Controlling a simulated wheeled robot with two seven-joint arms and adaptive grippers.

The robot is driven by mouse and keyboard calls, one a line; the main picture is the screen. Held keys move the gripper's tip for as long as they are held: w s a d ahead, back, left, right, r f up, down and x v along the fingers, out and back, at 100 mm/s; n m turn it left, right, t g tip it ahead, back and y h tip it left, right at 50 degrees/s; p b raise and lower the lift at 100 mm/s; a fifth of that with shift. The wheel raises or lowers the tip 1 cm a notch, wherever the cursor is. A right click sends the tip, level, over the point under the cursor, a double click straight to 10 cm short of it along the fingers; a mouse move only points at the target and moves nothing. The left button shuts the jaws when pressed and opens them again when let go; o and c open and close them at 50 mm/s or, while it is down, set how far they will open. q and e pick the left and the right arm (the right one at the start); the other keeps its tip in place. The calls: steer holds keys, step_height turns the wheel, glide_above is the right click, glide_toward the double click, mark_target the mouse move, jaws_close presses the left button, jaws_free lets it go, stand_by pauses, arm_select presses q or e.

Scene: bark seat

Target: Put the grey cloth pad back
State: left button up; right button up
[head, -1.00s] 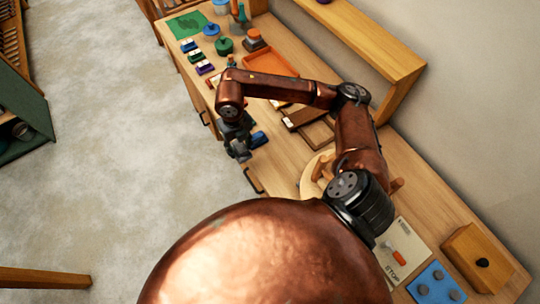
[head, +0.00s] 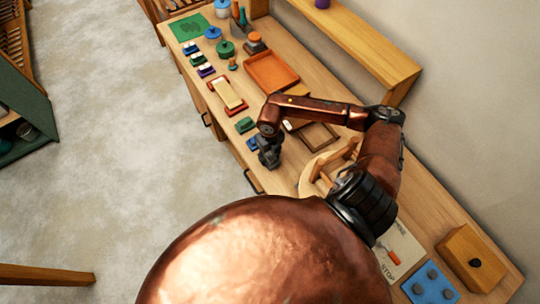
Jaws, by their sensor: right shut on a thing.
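My right gripper (head: 268,158) is low over the near left edge of the workbench (head: 300,178), beside a small blue block (head: 253,143). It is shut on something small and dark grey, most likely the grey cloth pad. The outline of that thing merges with the dark fingers, and I cannot tell whether it touches the bench top. A green block (head: 245,125) lies just beyond the blue one. My left gripper is not in view.
Open floor (head: 130,160) is left of the bench.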

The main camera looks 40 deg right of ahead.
mark_target(270, 155)
steer(key=shift+f, duration=0.15)
steer(key=shift+f, duration=0.1)
steer(key=o, duration=1.1)
steer(key=shift+o, duration=0.2)
steer(key=shift+r, duration=0.2)
steer(key=shift+w+r, duration=0.1)
steer(key=shift+r, duration=0.25)
step_height(270, 155, up, 11)
steer(key=b, duration=0.1)
steer(key=shift+b, duration=0.35)
steer(key=shift+r, duration=0.1)
